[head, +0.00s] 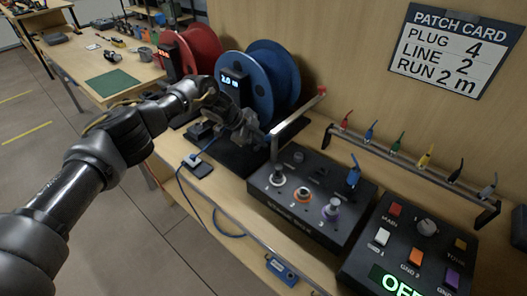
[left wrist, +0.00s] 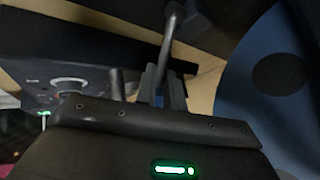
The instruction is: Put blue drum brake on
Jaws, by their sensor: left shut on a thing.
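The blue drum (head: 262,80) stands on a dark base on the bench, with a small display reading about 2.0 on its left side. Its blue flange also fills the right of the left wrist view (left wrist: 262,115). My left gripper (head: 254,134) is at the front lower edge of the blue drum, partly blurred into the hardware there. It is shut on a thin grey lever (left wrist: 172,38), which rises from between the fingers in the left wrist view. The lever looks like the drum's brake, but its lower end is hidden. My right gripper is not in view.
A red drum (head: 197,52) stands behind left. A black socket box (head: 310,195) and a button panel (head: 410,245) sit to the right. A metal bar (head: 297,118) rises close beside the gripper. A blue cable (head: 190,195) hangs at the bench edge. Coloured plugs hang on a rack (head: 400,160).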

